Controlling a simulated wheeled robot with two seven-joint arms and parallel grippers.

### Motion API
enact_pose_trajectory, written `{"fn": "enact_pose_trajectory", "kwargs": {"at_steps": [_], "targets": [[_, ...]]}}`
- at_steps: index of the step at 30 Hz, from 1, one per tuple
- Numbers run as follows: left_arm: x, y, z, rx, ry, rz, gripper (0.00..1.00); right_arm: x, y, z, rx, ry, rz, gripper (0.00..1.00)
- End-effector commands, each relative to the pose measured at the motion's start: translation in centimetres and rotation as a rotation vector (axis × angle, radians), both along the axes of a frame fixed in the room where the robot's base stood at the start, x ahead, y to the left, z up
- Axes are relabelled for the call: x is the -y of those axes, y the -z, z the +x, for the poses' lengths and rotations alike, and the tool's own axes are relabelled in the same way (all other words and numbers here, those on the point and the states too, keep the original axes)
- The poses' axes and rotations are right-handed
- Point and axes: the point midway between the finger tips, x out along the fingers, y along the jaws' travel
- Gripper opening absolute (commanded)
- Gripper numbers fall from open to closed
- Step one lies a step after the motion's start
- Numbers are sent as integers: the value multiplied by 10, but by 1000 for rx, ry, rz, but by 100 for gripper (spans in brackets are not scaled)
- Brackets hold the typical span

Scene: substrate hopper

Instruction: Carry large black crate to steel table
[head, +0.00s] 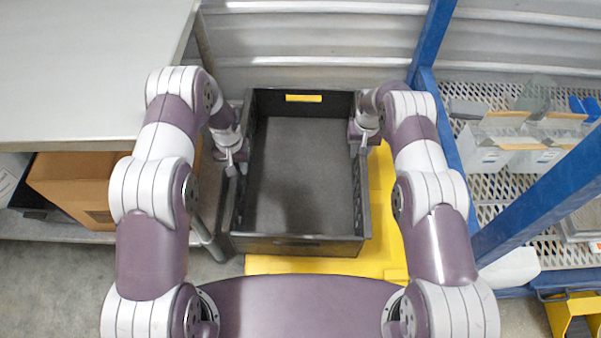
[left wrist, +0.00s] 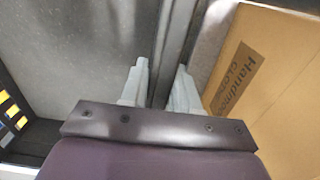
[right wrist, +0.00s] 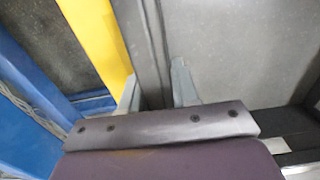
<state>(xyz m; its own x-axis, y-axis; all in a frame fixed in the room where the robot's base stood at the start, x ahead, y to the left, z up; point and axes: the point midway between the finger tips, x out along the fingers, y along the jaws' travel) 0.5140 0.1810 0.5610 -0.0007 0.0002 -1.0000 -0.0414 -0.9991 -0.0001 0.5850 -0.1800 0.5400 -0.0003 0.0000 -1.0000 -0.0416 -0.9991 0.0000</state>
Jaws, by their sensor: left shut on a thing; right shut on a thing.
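The large black crate (head: 292,246) is between my two arms in the head view, open side up, with a yellow label on its far wall. Its grey floor looks empty. My left gripper (head: 233,160) is shut on the crate's left wall; the left wrist view shows the fingers (left wrist: 160,88) on both sides of that wall. My right gripper (head: 362,135) is shut on the right wall; the right wrist view shows its fingers (right wrist: 157,88) astride it. The steel table (head: 80,75) is at the upper left, its top beside the crate's left side.
A yellow surface (head: 330,264) shows below and right of the crate. A cardboard box (head: 75,185) sits on the shelf under the table. Blue rack posts (head: 440,110) and a perforated shelf with clear bins (head: 520,150) stand right. A corrugated wall (head: 310,45) is behind.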

Motion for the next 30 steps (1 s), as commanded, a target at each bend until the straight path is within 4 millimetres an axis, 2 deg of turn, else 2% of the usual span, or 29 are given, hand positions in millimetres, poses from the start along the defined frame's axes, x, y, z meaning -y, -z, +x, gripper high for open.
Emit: {"fn": "enact_pose_trajectory", "kwargs": {"at_steps": [20, 23, 30], "targets": [[0, -4, 1, 3, 0, 0, 0, 0, -4, 1, 2, -1, 0, 0], [0, -11, 1, 3, 0, 0, 0, 0, -11, 1, 2, -1, 0, 0], [0, -44, 1, 3, 0, 0, 0, 0, -44, 1, 2, -1, 0, 0]]}}
